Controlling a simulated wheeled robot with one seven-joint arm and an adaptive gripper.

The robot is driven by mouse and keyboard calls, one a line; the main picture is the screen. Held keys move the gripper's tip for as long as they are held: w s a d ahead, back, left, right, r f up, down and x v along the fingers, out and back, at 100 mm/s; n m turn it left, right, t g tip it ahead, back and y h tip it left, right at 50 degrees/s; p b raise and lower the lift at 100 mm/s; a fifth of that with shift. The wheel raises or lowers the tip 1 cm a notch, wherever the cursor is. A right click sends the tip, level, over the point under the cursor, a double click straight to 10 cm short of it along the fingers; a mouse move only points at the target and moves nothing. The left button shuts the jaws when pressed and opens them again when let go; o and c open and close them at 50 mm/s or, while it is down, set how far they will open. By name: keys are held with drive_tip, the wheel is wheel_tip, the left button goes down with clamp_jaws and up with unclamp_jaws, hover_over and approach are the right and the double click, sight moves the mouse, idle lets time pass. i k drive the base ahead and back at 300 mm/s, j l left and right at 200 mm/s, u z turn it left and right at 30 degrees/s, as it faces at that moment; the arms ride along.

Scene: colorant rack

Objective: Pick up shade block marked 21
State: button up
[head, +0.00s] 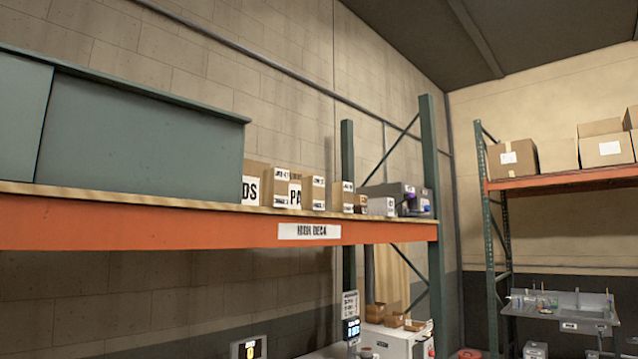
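No shade block marked 21 can be made out in the head view. Several small cartons with printed labels, such as the "PA" carton (281,189), stand in a row on the high shelf (150,228); their small print is too small to read. My gripper does not show in this view.
A large grey-green cabinet (135,135) fills the shelf's left part. Grey bins (380,197) stand at its right end by a green upright (433,200). Below are open brown boxes (375,313) on a white unit. At right are a second rack with cartons (513,158) and a sink (575,308).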

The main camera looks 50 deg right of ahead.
sight(312, 186)
drive_tip(key=z, duration=1.3)
drive_tip(key=i+l, duration=0.5)
drive_tip(key=l+u, duration=0.05)
